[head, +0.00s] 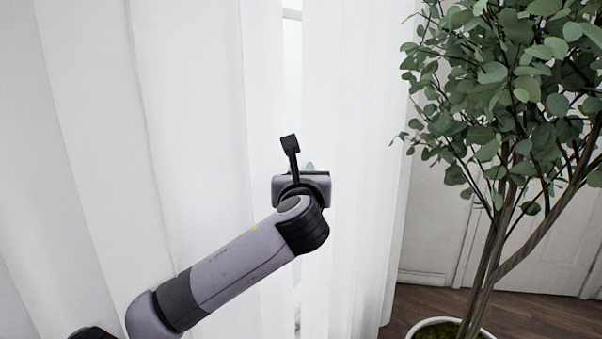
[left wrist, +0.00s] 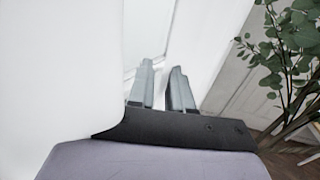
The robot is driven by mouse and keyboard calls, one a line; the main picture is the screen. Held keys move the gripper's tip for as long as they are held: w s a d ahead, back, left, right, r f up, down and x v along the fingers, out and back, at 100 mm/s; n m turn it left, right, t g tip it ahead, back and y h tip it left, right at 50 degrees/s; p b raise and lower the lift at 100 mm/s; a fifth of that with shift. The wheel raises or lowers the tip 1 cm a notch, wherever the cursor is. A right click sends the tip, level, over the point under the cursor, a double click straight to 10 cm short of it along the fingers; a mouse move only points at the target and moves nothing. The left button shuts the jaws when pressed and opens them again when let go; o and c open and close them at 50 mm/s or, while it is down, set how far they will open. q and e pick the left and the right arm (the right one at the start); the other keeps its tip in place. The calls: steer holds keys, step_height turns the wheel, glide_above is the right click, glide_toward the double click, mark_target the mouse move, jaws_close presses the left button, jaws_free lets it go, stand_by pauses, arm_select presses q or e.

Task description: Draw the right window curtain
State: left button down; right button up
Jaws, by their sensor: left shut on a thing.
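The right window curtain (head: 350,120) is a white pleated panel hanging to the right of a narrow bright gap. The left curtain (head: 190,90) is a wide white panel filling the left of the head view. My left gripper (head: 309,167) is at the inner edge of the right curtain, mostly hidden behind my own wrist. In the left wrist view, its two grey fingers (left wrist: 163,85) stand a little apart, closed on white curtain cloth; the right curtain (left wrist: 212,45) rises beyond them. My right gripper is out of view.
A leafy potted tree (head: 500,150) stands close to the right of the curtain, in a white pot (head: 428,325). A pale door (head: 540,245) is behind it. Dark wooden floor (head: 540,312) shows at lower right. A strip of window (head: 292,60) shows between the curtains.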

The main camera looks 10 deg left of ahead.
arm_select(q)
steer(key=shift+f, duration=0.2)
steer(key=c, duration=1.2)
jaws_free()
steer(key=shift+s, duration=0.1)
steer(key=shift+s+a+r, duration=0.1)
steer(key=shift+r, duration=0.05)
steer(key=shift+b+v, duration=0.65)
steer(key=shift+v, duration=3)
steer(key=shift+s, duration=0.1)
